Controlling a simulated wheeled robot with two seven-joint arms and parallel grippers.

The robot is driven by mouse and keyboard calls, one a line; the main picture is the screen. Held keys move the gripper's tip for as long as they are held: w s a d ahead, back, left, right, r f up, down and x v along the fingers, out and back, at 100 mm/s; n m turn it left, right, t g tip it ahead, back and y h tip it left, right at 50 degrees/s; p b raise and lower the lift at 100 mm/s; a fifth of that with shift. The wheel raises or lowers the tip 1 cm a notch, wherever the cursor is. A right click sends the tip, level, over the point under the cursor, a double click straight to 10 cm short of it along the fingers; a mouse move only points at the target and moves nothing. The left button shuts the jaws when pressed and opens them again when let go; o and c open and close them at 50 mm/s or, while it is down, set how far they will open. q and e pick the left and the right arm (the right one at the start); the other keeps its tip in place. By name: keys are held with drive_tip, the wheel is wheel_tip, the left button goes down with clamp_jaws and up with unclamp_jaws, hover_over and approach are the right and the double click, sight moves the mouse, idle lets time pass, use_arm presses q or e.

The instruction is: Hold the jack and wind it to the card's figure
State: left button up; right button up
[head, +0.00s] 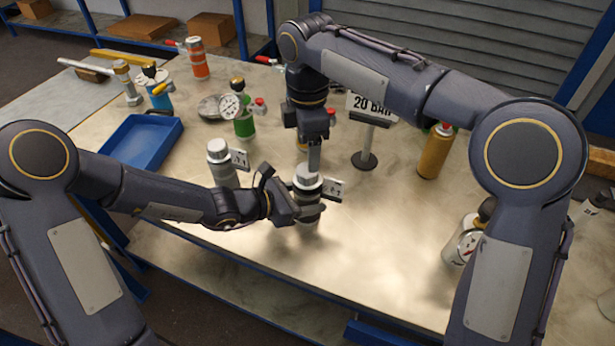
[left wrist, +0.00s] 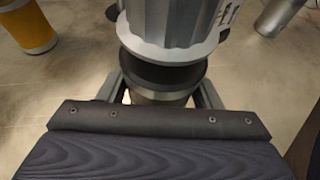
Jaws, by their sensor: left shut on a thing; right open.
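The jack (head: 307,183) is a short grey cylinder with a pale ribbed cap, standing upright on the bench with a small marked plate at its right; the plate's figures are too small to read. My left gripper (head: 306,211) is shut around its body. In the left wrist view the fluted cap (left wrist: 172,28) sits above a dark collar, with my left fingers (left wrist: 163,92) on both sides below. My right gripper (head: 313,160) points down directly over the cap, open; whether it touches the cap I cannot tell.
A similar grey vessel (head: 219,160) stands just left of the jack. An orange-yellow cylinder (head: 435,152) stands to the right, a gauged vessel (head: 462,243) near the right front. The front middle bench is clear.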

wheel_tip(320, 180, up, 12)
idle(0.5)
idle(0.3)
use_arm(q)
drive_tip(key=o, duration=1.6)
